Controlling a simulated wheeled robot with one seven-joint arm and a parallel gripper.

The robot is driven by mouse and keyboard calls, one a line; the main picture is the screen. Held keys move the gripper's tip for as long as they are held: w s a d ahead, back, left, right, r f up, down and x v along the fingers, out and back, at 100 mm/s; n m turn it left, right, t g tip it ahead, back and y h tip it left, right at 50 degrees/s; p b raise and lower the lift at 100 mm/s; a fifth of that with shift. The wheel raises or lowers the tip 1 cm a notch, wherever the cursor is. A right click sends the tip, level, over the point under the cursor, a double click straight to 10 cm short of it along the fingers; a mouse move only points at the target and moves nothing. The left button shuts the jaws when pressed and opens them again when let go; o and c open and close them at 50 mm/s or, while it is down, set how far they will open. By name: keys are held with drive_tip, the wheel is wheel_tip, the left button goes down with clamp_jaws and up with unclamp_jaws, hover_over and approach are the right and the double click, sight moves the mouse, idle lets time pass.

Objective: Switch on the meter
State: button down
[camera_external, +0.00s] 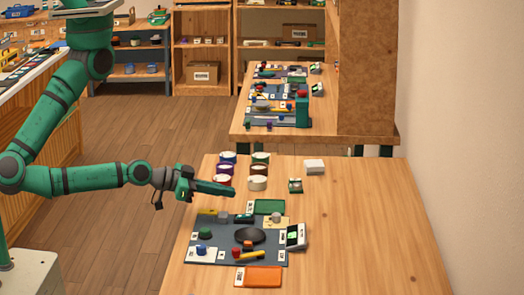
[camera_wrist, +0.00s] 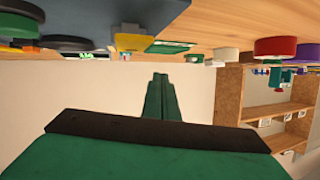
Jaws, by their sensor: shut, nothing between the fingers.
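The likely meter (camera_external: 296,236) is a small white device with a lit green screen, standing tilted at the right edge of a grey-blue mat (camera_external: 207,230) on the near table. A small lit green patch at the left of the wrist view (camera_wrist: 86,56) may be its screen; its switch is too small to make out. My gripper (camera_external: 234,191) is shut and empty, its fingers pointing right above the table, behind the mat and apart from the meter. The shut green fingers also show in the wrist view (camera_wrist: 160,82), where the scene appears upside down.
A black round pad (camera_external: 250,235), a green knob (camera_external: 205,233) and a blue knob (camera_external: 201,249) sit on the mat. A green tray (camera_external: 270,206) lies behind, an orange tray (camera_external: 259,276) in front. The table's right side is clear.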

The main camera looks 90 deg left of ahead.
drive_tip(key=w+d+g, duration=0.1)
drive_tip(key=w+d+m+g+h, duration=0.1)
drive_tip(key=w+d, duration=0.1)
drive_tip(key=w+d+g, duration=0.1)
drive_tip(key=shift+w+d+f+m+g+h, duration=0.25)
drive_tip(key=shift+w+d+m+g+h, duration=0.05)
drive_tip(key=shift+w+d+h, duration=0.1)
drive_tip(key=shift+w+d+r+m+g+h, duration=0.35)
drive_tip(key=shift+w+d+r+g, duration=0.3)
drive_tip(key=shift+g, duration=0.35)
wheel_tip(320, 180, up, 4)
drive_tip(key=f+g, duration=0.1)
drive_tip(key=g, duration=0.1)
drive_tip(key=g+h, duration=0.2)
drive_tip(key=g, duration=0.2)
approach(247, 214)
drive_tip(key=f, duration=0.4)
drive_tip(key=w+f, duration=0.1)
drive_tip(key=f, duration=0.1)
drive_tip(key=shift+d+f, duration=0.2)
